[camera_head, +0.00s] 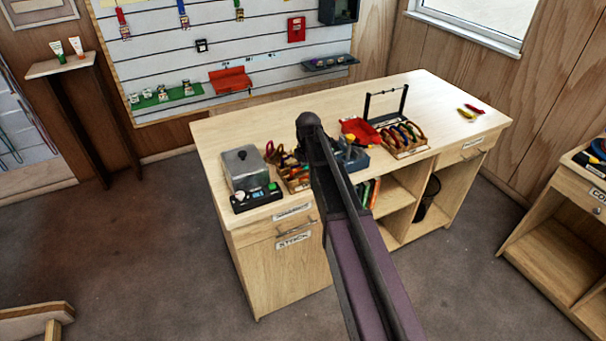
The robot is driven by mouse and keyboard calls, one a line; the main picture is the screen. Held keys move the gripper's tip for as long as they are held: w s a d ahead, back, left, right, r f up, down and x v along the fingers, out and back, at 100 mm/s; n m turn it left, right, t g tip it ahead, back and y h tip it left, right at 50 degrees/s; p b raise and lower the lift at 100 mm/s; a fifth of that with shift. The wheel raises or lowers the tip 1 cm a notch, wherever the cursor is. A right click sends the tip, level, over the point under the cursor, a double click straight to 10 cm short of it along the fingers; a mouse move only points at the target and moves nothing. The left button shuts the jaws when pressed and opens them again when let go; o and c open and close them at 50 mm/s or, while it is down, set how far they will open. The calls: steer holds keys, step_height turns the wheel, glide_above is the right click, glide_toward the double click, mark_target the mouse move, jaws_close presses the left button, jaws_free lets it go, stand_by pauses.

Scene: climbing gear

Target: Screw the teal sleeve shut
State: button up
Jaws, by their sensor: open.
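I cannot make out a teal sleeve. Several coloured carabiner-like rings stand in a wooden rack (402,151) on the workbench (240,130), too small to tell their sleeves apart. A second wooden holder (296,184) with coloured items stands left of my arm, partly hidden by it. My arm reaches up from the bottom of the view, and its dark upper end shows in front of the bench. My gripper cannot be seen. The arm hides part of the bench and of a blue tray-like object (362,164) with a yellow top.
A grey lidded box (245,166) and a black device (256,197) with buttons stand at the bench's left. Yellow and red pieces (467,112) lie at the right. The bench's back left is clear.

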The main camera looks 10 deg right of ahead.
steer(key=shift+r+p, duration=1.4)
steer(key=shift+r, duration=0.05)
steer(key=shift+w, duration=0.1)
steer(key=shift+w+a, duration=0.15)
steer(key=shift+w, duration=0.5)
steer(key=shift+f, duration=0.1)
steer(key=shift+f+b, duration=1.35)
steer(key=shift+b, duration=0.1)
steer(key=shift+s+d, duration=0.25)
steer(key=shift+s, duration=0.5)
steer(key=shift+r+p, duration=1.4)
steer(key=shift+w, duration=0.2)
stand_by(0.6)
